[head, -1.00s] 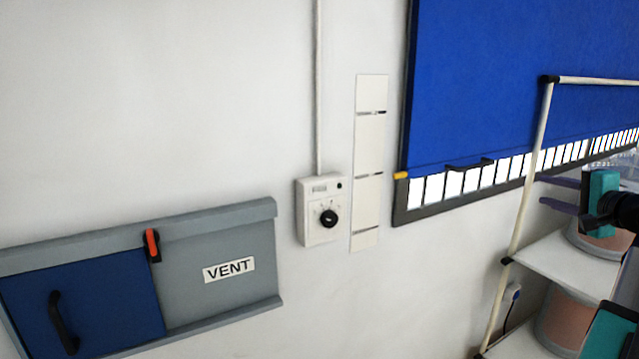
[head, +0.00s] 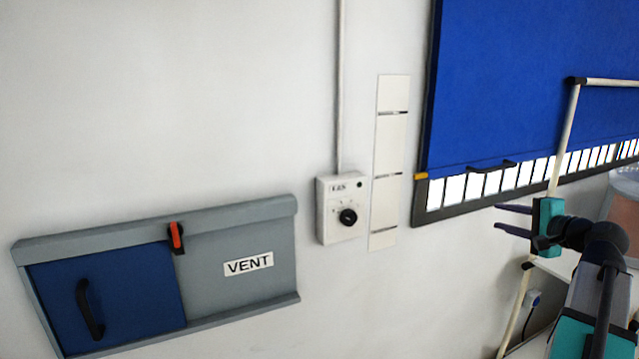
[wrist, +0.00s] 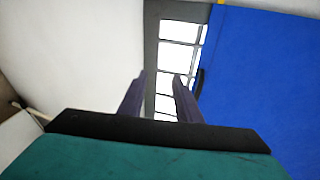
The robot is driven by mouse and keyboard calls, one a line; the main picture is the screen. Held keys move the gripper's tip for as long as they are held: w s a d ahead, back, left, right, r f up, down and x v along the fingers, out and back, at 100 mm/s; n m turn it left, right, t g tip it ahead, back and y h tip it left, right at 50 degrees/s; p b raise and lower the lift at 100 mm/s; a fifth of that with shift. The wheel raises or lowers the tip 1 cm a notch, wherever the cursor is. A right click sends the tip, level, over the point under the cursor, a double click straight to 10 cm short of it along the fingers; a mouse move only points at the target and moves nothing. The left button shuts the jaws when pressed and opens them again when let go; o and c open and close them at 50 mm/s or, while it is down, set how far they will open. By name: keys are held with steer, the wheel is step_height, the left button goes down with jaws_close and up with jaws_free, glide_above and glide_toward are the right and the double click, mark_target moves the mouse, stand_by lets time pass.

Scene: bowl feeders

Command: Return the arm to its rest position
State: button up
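My gripper (head: 506,219) is at the right of the head view, held out in front of the wall and the shelf rack. Its two dark purple fingers are spread apart with nothing between them. In the wrist view my gripper (wrist: 160,88) also shows its fingers apart and empty, with the window strip and the blue blind beyond. My arm runs from the gripper down to the lower right corner of the head view.
A white shelf rack (head: 563,135) stands behind my arm at the right. The blue blind (head: 530,70) hangs over a window. A dial box (head: 341,209) and a grey vent panel (head: 240,235) with a blue door (head: 130,305) are on the wall. Free space lies left of my gripper.

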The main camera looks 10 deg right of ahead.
steer(key=w+a+f+n+g+y, duration=0.15)
steer(key=w+a+f, duration=0.35)
steer(key=a+f, duration=0.5)
steer(key=w+a+f+g+y, duration=0.35)
steer(key=a+f, duration=0.45)
steer(key=f, duration=0.5)
steer(key=s+a+f+n+g, duration=0.2)
steer(key=a+f, duration=0.8)
steer(key=f, duration=0.2)
steer(key=s+a+f+n+g, duration=0.1)
steer(key=s+a+f+g, duration=0.15)
steer(key=a+f, duration=0.85)
steer(key=s+a+f+n+g, duration=0.3)
steer(key=s+a+f, duration=0.3)
steer(key=s+f, duration=0.35)
steer(key=s+a+f+n+g, duration=0.2)
steer(key=s+a+f+g, duration=0.3)
steer(key=s+f, duration=0.5)
steer(key=s+f+n+g+h, duration=0.3)
steer(key=s+f, duration=0.4)
steer(key=s, duration=0.6)
steer(key=s+d+n+h, duration=0.3)
steer(key=s+d+n, duration=0.2)
steer(key=shift+d+f, duration=0.25)
steer(key=shift+f, duration=0.05)
steer(key=shift+d, duration=0.1)
